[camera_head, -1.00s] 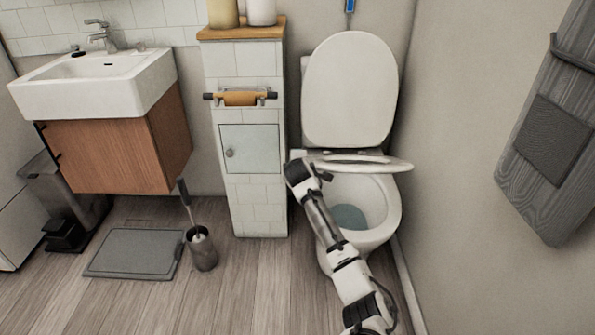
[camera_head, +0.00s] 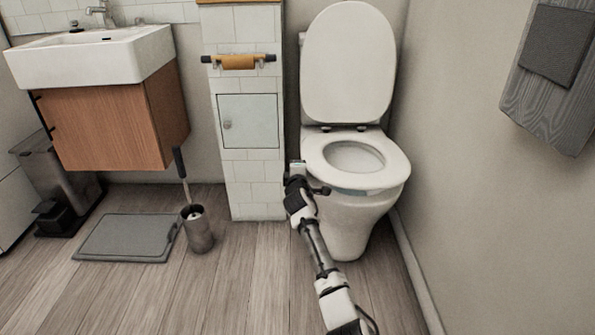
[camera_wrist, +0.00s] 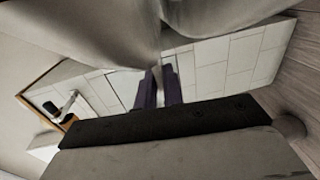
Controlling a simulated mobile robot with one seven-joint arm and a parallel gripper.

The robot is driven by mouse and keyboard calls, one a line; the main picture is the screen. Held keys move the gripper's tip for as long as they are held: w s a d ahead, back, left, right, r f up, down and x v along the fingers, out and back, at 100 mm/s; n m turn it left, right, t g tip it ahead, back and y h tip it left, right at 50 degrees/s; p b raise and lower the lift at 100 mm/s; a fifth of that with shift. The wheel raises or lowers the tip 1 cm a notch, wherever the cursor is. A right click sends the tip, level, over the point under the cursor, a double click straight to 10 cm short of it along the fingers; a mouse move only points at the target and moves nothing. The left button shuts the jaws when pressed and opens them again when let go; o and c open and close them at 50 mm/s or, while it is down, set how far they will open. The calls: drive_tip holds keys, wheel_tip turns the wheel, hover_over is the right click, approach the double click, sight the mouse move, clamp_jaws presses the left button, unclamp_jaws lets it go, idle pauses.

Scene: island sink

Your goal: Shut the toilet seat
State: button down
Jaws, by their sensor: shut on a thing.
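The white toilet (camera_head: 348,222) stands in front of the wall. Its seat ring (camera_head: 391,166) lies down over the bowl, with the round opening showing. The lid (camera_head: 349,62) stands upright behind it. My gripper (camera_head: 322,190) is at the left front edge of the seat. In the wrist view my gripper's two dark fingers (camera_wrist: 160,88) are close together, their tips against the white toilet surface (camera_wrist: 225,15). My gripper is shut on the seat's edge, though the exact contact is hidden.
A tiled pillar (camera_head: 252,185) with a paper holder (camera_head: 238,62) stands left of the toilet. A toilet brush holder (camera_head: 198,230) and a grey scale (camera_head: 128,237) are on the floor further left. A wall with a grey towel (camera_head: 553,45) is close on the right.

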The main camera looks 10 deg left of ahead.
drive_tip(key=shift+f, duration=0.1)
idle(0.3)
drive_tip(key=c, duration=1.5)
unclamp_jaws()
drive_tip(key=shift+s, duration=0.15)
